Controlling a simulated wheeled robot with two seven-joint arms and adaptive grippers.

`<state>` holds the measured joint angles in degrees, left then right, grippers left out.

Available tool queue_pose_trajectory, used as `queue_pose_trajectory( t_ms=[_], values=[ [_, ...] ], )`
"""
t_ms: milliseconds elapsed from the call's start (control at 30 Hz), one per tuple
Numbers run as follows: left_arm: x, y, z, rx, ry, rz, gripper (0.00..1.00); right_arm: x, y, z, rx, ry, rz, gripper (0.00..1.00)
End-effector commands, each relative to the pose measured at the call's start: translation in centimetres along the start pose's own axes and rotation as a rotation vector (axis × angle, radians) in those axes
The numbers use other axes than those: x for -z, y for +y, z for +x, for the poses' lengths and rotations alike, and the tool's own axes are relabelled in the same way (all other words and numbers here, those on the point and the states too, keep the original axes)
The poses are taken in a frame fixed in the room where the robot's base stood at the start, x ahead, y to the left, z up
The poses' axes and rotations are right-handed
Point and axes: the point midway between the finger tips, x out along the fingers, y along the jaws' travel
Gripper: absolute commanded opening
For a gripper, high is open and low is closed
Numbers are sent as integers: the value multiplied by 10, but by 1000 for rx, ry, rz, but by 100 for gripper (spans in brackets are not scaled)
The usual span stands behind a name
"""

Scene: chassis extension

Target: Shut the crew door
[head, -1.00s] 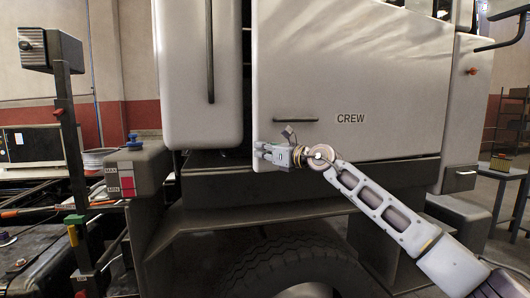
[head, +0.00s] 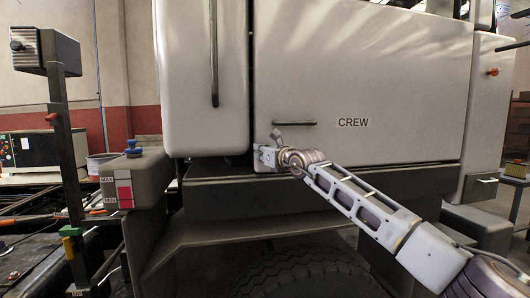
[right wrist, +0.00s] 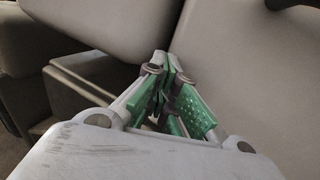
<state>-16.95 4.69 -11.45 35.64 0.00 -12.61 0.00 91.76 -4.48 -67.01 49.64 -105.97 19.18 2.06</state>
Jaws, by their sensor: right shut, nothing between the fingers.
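The crew door (head: 400,85) is a large pale grey panel marked CREW, with a dark horizontal handle (head: 295,123). Only a narrow dark seam shows between its left edge and the tall pale panel (head: 185,75) beside it; whether it is latched I cannot tell. My right gripper (head: 260,156) is at the door's lower left corner, below and left of the handle. It is shut and empty. In the right wrist view, its green-padded fingers (right wrist: 167,68) are together near the seam, with the door surface (right wrist: 255,75) on the right; contact is unclear. My left gripper is out of view.
A dark wheel (head: 300,275) sits under the body. A reservoir with a blue cap (head: 133,148) and a dark post (head: 65,150) stand at the left. A grey side panel with a red knob (head: 492,72) is at the right.

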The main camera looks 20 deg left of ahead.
Motion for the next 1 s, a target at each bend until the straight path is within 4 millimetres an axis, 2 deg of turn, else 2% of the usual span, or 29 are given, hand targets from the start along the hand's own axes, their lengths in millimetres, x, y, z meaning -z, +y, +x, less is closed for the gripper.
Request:
queue_pose_trajectory(
  t_ms=[33,233,1000],
  values=[
    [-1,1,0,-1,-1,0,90,-10,-2,1,12,-17,-4,0],
    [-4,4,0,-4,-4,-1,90,-14,-4,5,31,-24,-3,0],
    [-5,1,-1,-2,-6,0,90,-16,-7,3,38,-26,-5,0]
  ],
)
